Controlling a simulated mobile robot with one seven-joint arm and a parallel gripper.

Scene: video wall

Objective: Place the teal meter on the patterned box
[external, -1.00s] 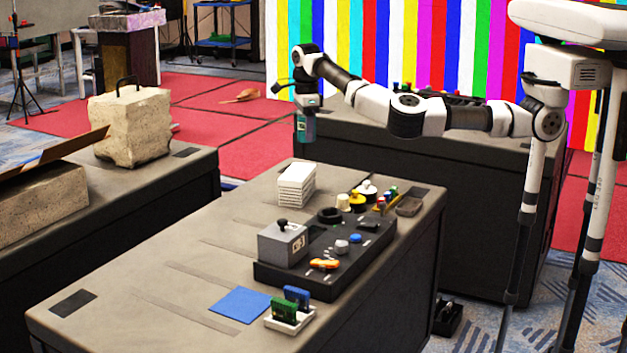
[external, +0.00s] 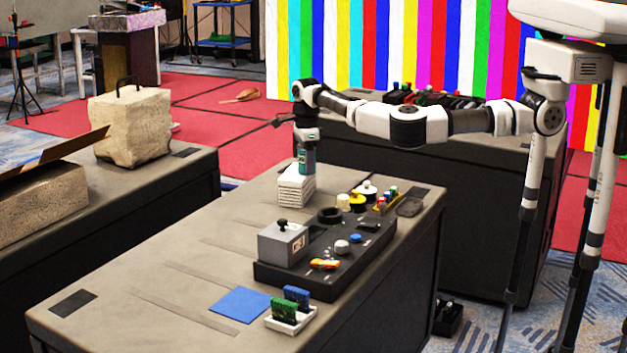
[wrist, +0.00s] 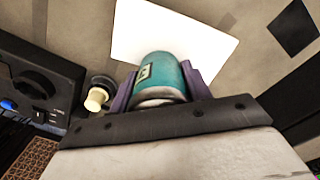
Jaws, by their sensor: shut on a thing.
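My gripper (external: 307,150) is shut on the teal meter (external: 306,163), a small upright cylinder with a pale label. In the wrist view the meter (wrist: 172,74) sits between the purple fingers. It is over or at the top of a white block with ridged, striped sides (external: 295,190); I cannot tell whether they touch. The block's plain white top (wrist: 215,48) shows behind the meter in the wrist view. A brown, grid-patterned surface (wrist: 30,157) shows at the lower left there; I cannot tell which of these is the patterned box.
A black control console (external: 330,250) with a grey lever box (external: 283,245) stands in front of the block. Cream and yellow knobs (external: 350,202) stand close to the block's right. A blue sheet (external: 240,304) lies in front. The table's left part is clear.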

